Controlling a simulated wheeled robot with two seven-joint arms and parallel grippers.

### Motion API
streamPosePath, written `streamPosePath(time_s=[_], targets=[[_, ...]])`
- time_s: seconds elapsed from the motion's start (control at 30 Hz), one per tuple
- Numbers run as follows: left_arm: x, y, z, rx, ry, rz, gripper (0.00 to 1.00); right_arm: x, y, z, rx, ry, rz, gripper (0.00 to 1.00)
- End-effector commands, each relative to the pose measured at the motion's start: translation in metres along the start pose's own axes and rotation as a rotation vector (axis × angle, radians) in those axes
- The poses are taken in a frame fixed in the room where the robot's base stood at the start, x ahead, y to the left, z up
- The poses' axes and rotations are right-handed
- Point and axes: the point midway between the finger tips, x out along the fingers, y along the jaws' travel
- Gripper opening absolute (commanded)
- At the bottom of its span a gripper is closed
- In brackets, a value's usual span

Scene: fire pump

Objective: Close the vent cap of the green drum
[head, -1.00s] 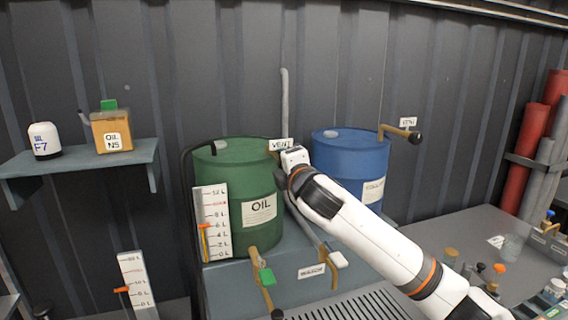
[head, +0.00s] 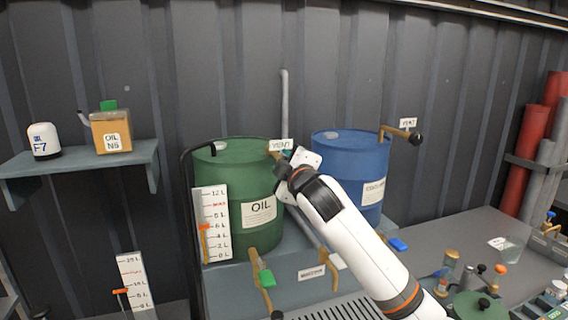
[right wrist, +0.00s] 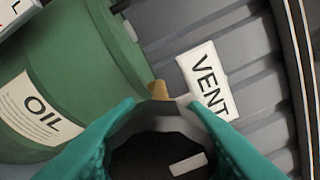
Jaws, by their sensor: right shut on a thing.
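The green drum (head: 235,165), labelled OIL, stands on a grey stand; it fills the left of the right wrist view (right wrist: 75,60). Its brass vent pipe (right wrist: 158,90) sticks out beside the VENT tag (head: 281,145). My right gripper (head: 285,157) is at this vent, at the drum's upper right. In the right wrist view its teal fingers (right wrist: 152,140) are shut on a dark round thing, seemingly the black vent cap (right wrist: 150,158). The gripper hides most of the vent in the head view, so I cannot tell how far the cap is turned. My left gripper is out of view.
A blue drum (head: 350,160) with its own vent and black cap (head: 415,138) stands close on the right. A level gauge (head: 213,225) and a brass tap with a green handle (head: 265,278) are at the green drum's front. A bench with small items lies at right.

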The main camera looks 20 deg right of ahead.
Motion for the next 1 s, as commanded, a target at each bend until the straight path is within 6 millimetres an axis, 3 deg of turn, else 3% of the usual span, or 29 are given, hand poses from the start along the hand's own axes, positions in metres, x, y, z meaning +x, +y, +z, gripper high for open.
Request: streamPosePath(time_s=[0.5, 0.53, 0.67, 1.0], targets=[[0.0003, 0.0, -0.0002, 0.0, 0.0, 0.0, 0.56, 0.0002, 0.0014, -0.0006, 0.023, 0.001, 0.003, 0.11], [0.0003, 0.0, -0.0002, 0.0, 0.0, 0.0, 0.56, 0.0002, 0.0014, -0.0005, 0.022, 0.001, 0.003, 0.36], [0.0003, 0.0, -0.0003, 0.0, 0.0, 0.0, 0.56, 0.0001, 0.0012, -0.0004, 0.022, 0.001, 0.002, 0.56], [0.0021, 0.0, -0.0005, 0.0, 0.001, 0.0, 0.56, -0.0029, 0.0012, -0.0004, 0.02, 0.0, 0.0, 0.56]])
